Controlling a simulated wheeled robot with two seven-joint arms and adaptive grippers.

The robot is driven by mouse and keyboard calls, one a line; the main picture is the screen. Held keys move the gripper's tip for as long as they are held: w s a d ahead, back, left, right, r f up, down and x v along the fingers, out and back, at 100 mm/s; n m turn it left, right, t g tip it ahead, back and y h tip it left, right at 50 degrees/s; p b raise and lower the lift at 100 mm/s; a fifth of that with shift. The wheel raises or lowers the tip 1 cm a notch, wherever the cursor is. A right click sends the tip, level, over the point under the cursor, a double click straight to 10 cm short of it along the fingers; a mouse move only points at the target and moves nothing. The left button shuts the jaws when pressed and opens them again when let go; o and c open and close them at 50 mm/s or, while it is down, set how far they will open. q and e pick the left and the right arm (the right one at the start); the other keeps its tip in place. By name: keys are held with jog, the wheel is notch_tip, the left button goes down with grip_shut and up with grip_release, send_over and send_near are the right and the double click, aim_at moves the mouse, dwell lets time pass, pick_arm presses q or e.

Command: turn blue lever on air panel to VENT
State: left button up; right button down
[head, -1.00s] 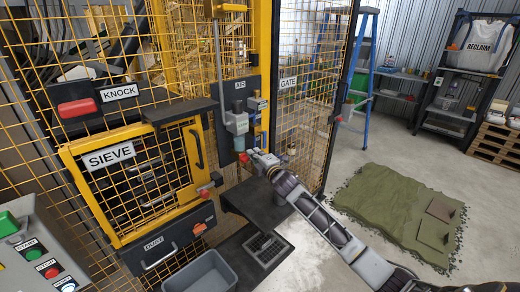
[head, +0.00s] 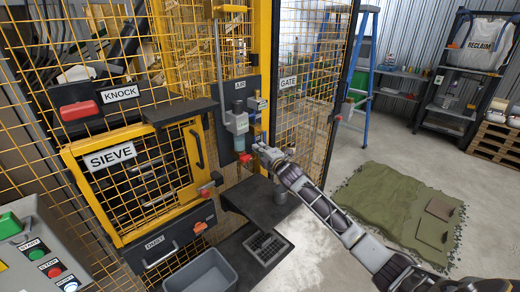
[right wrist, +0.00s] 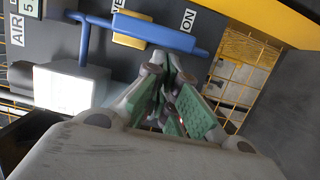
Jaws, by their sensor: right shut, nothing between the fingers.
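The air panel (head: 240,86) is a dark plate with an AIR label, on the yellow post in the head view. The blue lever (right wrist: 150,31) shows in the right wrist view as a blue bar lying across a brass-coloured valve body. Its right end points below the ON label (right wrist: 188,20); a partly cut-off label starting with "VE" is at the top. My right gripper (right wrist: 173,65) is shut and empty, its tips just below the lever's right part; I cannot tell whether they touch. It also shows at the panel's lower edge in the head view (head: 259,147). My left gripper is out of view.
A dark shelf (head: 255,200) with a small grey cup sits below the panel. The yellow mesh gate (head: 305,110) stands close on the right, the sieve door (head: 135,180) on the left. A grey bin (head: 203,276) is below. Floor is open around the green turf.

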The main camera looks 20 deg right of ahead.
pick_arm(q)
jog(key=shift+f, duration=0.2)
pick_arm(e)
jog(key=shift+d+f, duration=0.1)
jog(key=shift+f, duration=0.05)
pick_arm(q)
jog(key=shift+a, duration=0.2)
pick_arm(e)
jog(key=shift+n, duration=0.3)
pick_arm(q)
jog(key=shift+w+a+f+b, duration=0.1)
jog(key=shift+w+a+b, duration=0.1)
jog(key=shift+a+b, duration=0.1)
pick_arm(e)
jog(key=shift+d, duration=0.1)
